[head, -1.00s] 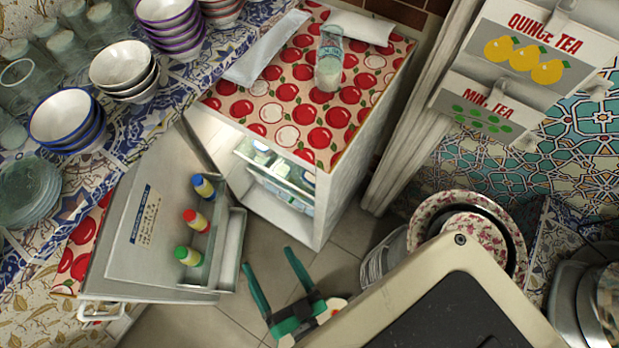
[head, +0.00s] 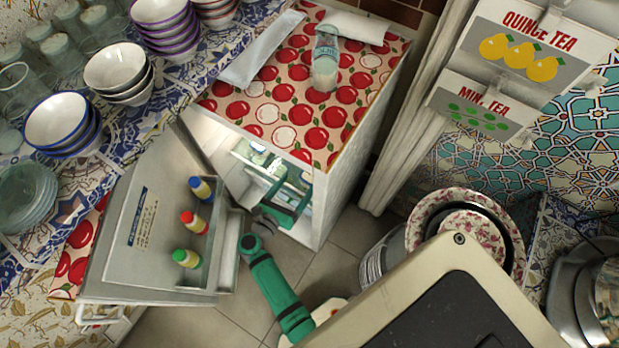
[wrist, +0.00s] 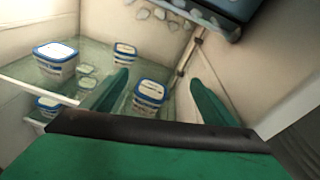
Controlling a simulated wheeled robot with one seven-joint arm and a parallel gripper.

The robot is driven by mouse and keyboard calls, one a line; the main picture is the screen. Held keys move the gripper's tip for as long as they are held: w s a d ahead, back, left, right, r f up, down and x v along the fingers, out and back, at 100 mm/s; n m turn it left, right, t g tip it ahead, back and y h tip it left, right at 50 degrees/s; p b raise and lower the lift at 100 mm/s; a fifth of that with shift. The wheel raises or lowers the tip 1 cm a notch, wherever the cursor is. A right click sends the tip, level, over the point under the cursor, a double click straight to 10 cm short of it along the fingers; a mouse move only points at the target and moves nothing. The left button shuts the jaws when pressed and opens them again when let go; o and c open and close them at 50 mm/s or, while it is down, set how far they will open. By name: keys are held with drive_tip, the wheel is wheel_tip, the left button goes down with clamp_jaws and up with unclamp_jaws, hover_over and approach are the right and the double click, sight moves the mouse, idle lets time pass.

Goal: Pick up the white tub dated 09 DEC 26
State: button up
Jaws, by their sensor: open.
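Several white tubs with blue lids stand on glass shelves inside the open fridge. In the wrist view, one tub (wrist: 151,94) shows between my fingers, one (wrist: 125,53) stands farther back, and a larger-looking one (wrist: 55,60) stands at the left. Another tub (wrist: 47,104) is lower left. The dates are too small to read, so I cannot tell which is 09 DEC 26. My green gripper (wrist: 162,88) is open and empty, its fingers on either side of the view of the middle tub. In the head view my gripper (head: 286,192) reaches into the fridge opening.
The fridge door (head: 150,230) stands open at the left, with red, blue and green-capped bottles in its rack. The fridge side wall (head: 345,190) is close on the right. A glass jar (head: 326,65) stands on the apple-patterned top. Plates (head: 465,220) are stacked at right.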

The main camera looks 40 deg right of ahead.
sight(310, 176)
drive_tip(key=w+d+f+m, duration=0.1)
drive_tip(key=d+f, duration=0.1)
drive_tip(key=d, duration=0.1)
drive_tip(key=w+d+f+m+g+y, duration=0.1)
drive_tip(key=d+f, duration=0.2)
drive_tip(key=w+d+f+m+g+y, duration=0.1)
drive_tip(key=d+f, duration=0.2)
drive_tip(key=shift+w+d+f+m, duration=0.2)
drive_tip(key=shift+w+m, duration=0.1)
drive_tip(key=shift+w, duration=0.1)
drive_tip(key=c, duration=1.2)
drive_tip(key=shift+r, duration=0.1)
